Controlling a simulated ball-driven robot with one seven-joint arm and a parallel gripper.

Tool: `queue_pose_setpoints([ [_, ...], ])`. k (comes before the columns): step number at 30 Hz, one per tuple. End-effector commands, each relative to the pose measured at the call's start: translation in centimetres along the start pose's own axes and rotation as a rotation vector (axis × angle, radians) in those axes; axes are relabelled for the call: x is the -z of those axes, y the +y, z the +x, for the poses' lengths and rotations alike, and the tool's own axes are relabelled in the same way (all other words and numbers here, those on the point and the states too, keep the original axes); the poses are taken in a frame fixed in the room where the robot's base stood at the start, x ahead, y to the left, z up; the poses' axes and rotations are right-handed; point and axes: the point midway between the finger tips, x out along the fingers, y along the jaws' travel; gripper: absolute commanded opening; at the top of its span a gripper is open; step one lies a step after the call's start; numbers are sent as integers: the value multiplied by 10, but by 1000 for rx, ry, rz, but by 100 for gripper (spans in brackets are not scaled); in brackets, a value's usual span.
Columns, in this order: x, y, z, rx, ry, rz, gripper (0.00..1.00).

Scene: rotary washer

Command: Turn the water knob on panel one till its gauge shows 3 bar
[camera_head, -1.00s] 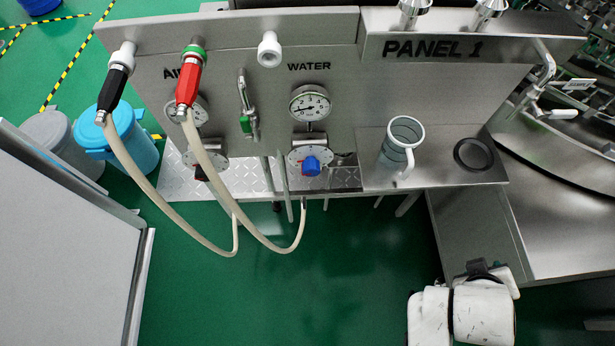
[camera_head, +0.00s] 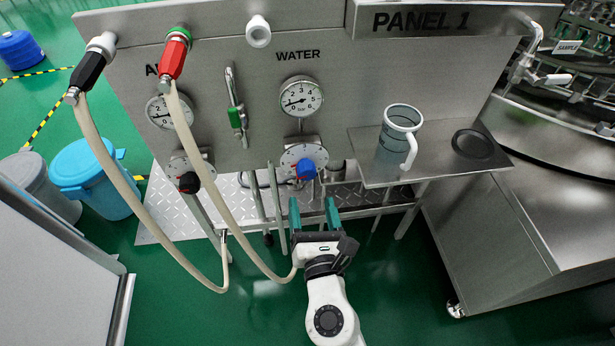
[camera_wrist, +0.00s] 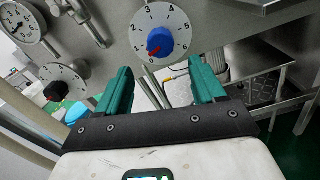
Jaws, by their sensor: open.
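The blue water knob (camera_head: 306,168) sits on a round white dial on panel one, below the WATER gauge (camera_head: 300,97). The gauge needle points to the lower left, near the low end of the scale; its exact reading is too small to tell. In the wrist view the blue knob (camera_wrist: 160,42) has a red pointer at the lower left, near 0 on its numbered dial. My gripper (camera_head: 315,207) is open and empty, with green fingers pointing up at the panel, below the knob and apart from it. The fingers (camera_wrist: 160,84) also show in the wrist view, with the knob beyond them.
A dark knob (camera_head: 189,182) under another gauge (camera_head: 169,112) is at left. Two pale hoses (camera_head: 112,160) loop down, one passing close to my gripper's left. A clear jug (camera_head: 398,135) and a black disc (camera_head: 472,144) stand on the shelf at right.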

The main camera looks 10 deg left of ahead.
Motion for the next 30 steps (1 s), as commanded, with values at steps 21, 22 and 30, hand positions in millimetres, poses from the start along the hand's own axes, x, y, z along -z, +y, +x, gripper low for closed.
queue_pose_setpoints([
  [21, -1, -1, 91, 3, -1, 5, 69],
  [22, -1, -1, 91, 3, -1, 5, 69],
  [30, -1, -2, 91, 3, -1, 5, 62],
])
